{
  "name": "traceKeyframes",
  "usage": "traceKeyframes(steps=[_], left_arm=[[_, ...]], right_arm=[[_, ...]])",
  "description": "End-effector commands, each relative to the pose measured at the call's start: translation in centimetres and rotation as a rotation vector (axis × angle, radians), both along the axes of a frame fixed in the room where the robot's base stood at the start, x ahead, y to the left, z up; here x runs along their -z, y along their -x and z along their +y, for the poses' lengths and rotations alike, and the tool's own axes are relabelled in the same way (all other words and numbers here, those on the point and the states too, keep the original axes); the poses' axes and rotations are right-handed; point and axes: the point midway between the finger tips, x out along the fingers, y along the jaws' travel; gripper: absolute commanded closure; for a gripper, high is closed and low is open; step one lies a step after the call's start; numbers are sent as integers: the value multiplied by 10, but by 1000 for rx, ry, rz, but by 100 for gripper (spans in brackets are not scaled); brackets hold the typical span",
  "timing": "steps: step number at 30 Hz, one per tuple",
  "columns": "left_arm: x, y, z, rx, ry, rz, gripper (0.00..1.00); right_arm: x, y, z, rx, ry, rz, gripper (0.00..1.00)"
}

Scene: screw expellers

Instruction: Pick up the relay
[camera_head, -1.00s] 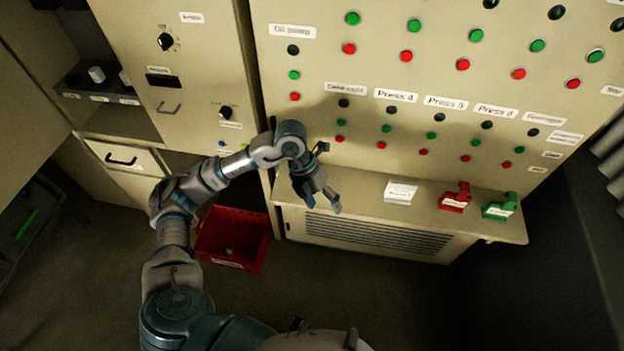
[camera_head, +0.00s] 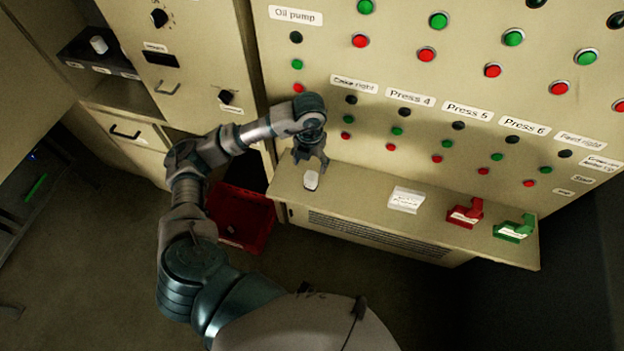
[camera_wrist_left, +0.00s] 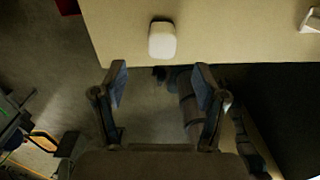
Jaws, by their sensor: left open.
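A small white rounded block (camera_head: 311,180), which looks like the relay, rests on the left end of the beige ledge (camera_head: 350,196). My left gripper (camera_head: 309,164) is open and empty, just above and behind the block in the head view. In the left wrist view the white block (camera_wrist_left: 162,40) lies on the ledge near its edge. It is beyond the open fingertips (camera_wrist_left: 160,82), roughly centred between them and apart from them. My right gripper is not in view.
On the ledge to the right are a white labelled block (camera_head: 406,200), a red holder (camera_head: 465,213) and a green holder (camera_head: 514,229). A red bin (camera_head: 240,217) stands on the floor. The button panel (camera_head: 400,75) rises behind. Another white piece (camera_head: 98,45) sits in the left cabinet.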

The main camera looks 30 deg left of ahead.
Motion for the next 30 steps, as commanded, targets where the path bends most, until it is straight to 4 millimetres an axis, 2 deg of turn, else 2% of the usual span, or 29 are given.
traceKeyframes(steps=[3, 11, 19, 28, 29, 30], left_arm=[[23, 1, 2, -1, 2, 5, 28], [45, 0, 2, -1, 3, 2, 28], [85, 0, -4, -1, 3, 4, 28], [92, -1, -4, 0, 2, -1, 28], [92, 0, -4, 0, 2, 0, 33], [92, -1, -3, 0, 3, 0, 43]], right_arm=[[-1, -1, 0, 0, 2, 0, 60], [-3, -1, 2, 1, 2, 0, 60], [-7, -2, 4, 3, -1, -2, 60], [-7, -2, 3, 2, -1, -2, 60], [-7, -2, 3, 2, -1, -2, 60], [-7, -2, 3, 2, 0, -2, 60]])
